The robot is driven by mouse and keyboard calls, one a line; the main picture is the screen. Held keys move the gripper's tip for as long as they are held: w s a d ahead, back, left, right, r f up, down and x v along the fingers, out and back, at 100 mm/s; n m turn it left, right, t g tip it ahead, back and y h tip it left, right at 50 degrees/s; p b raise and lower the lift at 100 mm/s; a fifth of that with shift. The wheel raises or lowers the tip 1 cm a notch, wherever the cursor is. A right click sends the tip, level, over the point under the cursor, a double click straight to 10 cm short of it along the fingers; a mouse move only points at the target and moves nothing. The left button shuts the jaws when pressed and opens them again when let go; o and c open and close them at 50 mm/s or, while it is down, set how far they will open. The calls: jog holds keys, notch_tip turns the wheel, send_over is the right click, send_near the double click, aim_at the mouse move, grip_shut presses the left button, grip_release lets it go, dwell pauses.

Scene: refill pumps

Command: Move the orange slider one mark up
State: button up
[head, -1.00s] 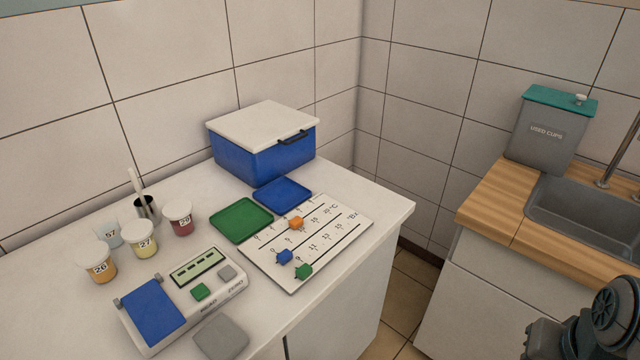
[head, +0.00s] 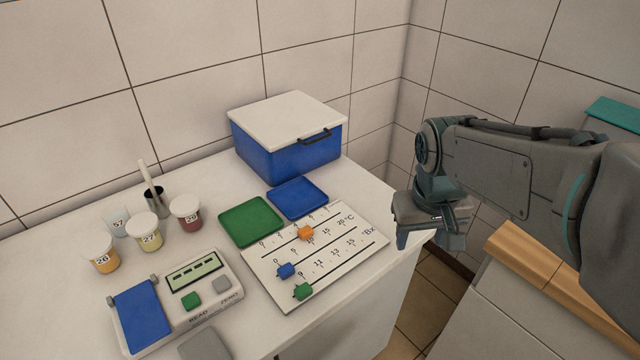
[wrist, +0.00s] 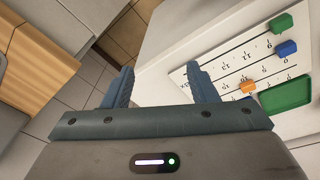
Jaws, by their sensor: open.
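The orange slider (head: 305,232) sits on the top line of the white scale board (head: 352,259), the line marked °C. It also shows in the wrist view (wrist: 247,87). A blue slider (head: 286,270) and a green slider (head: 303,291) sit on the lower lines, near their left ends. My gripper (head: 430,240) is open and empty, off the counter's right edge and to the right of the board. In the wrist view its two fingers (wrist: 160,88) are apart, with floor and counter edge between them.
Green (head: 251,221) and blue (head: 298,198) trays lie just behind the board. A blue box with a white lid (head: 287,137) stands at the back. Cups and a meter (head: 180,298) stand to the left. A wooden-topped counter (head: 560,290) is at the right.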

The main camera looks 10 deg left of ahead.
jog(key=w+a+r+n+g+p, duration=0.15)
jog(key=w+a+n, duration=0.25)
jog(key=w+a, duration=0.5)
jog(key=n+p, duration=0.2)
jog(key=n, duration=0.1)
send_near(305, 230)
jog(key=shift+g, duration=0.25)
jog(key=f, duration=0.4)
jog(key=f+p, duration=0.1)
jog(key=f, duration=0.3)
jog(key=shift+w+d+f, duration=0.2)
jog(key=shift+f, duration=0.15)
grip_shut()
